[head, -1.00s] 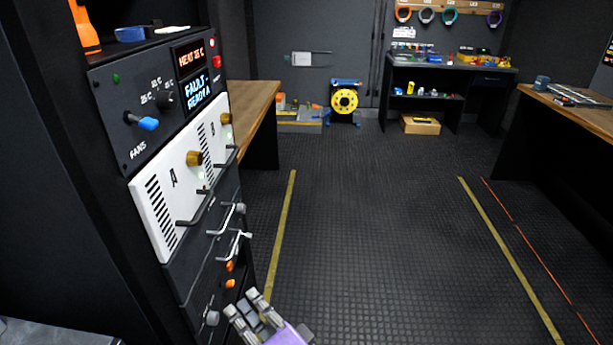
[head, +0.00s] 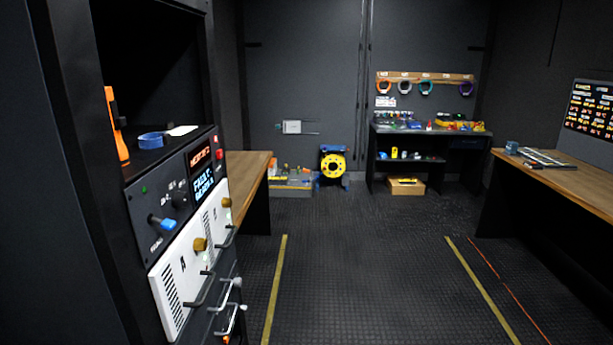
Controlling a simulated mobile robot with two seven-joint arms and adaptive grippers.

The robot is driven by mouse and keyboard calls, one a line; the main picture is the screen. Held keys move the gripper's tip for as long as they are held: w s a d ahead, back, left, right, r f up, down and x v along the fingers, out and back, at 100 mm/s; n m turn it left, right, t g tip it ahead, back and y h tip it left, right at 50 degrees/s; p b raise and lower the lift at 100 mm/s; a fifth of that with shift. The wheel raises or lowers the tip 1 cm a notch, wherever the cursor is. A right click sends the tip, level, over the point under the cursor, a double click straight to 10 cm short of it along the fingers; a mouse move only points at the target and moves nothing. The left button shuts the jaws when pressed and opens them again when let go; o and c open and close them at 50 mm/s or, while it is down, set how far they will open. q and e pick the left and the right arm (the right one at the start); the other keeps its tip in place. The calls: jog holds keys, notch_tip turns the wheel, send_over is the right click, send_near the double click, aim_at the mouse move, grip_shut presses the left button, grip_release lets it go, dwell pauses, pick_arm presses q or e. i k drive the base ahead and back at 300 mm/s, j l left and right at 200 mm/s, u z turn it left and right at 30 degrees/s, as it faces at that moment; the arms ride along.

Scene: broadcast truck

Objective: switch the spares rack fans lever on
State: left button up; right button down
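The spares rack (head: 140,225) stands at the left with its panels facing right. Its dark fans panel (head: 148,200) carries the fans lever (head: 163,223), which has a blue tip and points to the right and slightly down. The small label below it is too blurred to read now. Above right of it are a black knob (head: 180,197) and two lit displays, the lower one (head: 203,186) in blue letters starting with FAULT. A small green light (head: 144,189) shows at the panel's upper left. Neither gripper is in view.
White modules with handles (head: 190,265) jut out below the panel. A wooden bench (head: 250,172) stands behind the rack, another (head: 570,180) at the right. The floor (head: 350,270) between is clear.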

aim_at(167, 224)
jog(key=u, duration=0.75)
